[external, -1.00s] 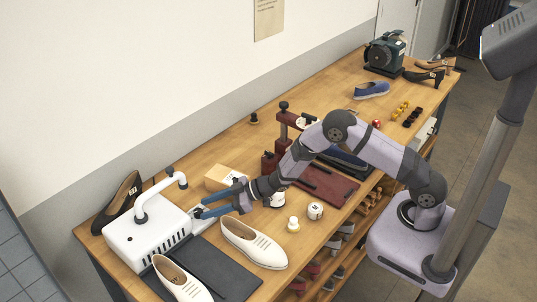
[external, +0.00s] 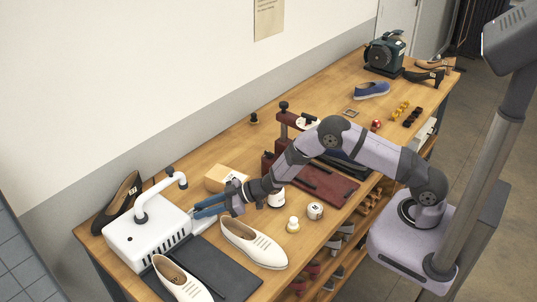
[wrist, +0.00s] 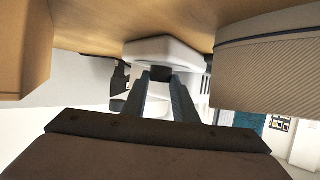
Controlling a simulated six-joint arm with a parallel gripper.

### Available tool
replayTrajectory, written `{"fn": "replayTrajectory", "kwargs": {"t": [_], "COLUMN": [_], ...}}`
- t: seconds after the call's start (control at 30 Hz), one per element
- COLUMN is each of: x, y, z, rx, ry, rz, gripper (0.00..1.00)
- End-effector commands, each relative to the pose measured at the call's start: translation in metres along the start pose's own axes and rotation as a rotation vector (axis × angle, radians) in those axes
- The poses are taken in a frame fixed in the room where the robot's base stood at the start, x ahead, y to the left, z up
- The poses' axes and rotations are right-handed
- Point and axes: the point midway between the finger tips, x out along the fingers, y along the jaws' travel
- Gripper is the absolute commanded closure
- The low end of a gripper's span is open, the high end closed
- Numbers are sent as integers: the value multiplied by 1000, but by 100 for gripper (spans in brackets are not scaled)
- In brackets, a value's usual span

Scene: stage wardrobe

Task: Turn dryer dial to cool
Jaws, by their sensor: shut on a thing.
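The dryer (external: 148,243) is a white box with a bent white pipe on top, at the near left end of the bench. It also shows upside down in the wrist view (wrist: 178,52). My gripper (external: 196,212) reaches its right end with blue fingers. In the wrist view my gripper (wrist: 160,82) is shut on a small dark dial (wrist: 160,72) on the dryer's face. The dial's markings and pointer cannot be made out, and in the external view the fingers hide it.
White shoes (external: 254,243) stand close in front of the gripper, on and beside a dark mat (external: 222,278). A wooden box (external: 222,177) is just behind it. A black shoe (external: 119,201) stands behind the dryer. A small white jar (external: 315,211) is to the right.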

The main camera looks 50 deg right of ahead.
Motion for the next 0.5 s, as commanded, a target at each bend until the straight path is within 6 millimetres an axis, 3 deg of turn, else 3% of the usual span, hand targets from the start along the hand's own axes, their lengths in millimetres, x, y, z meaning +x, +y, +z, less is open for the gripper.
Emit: {"fn": "replayTrajectory", "kwargs": {"t": [0.5], "x": [3], "y": [-5], "z": [0], "rx": [71], "ry": [8], "rz": [180], "gripper": [97]}}
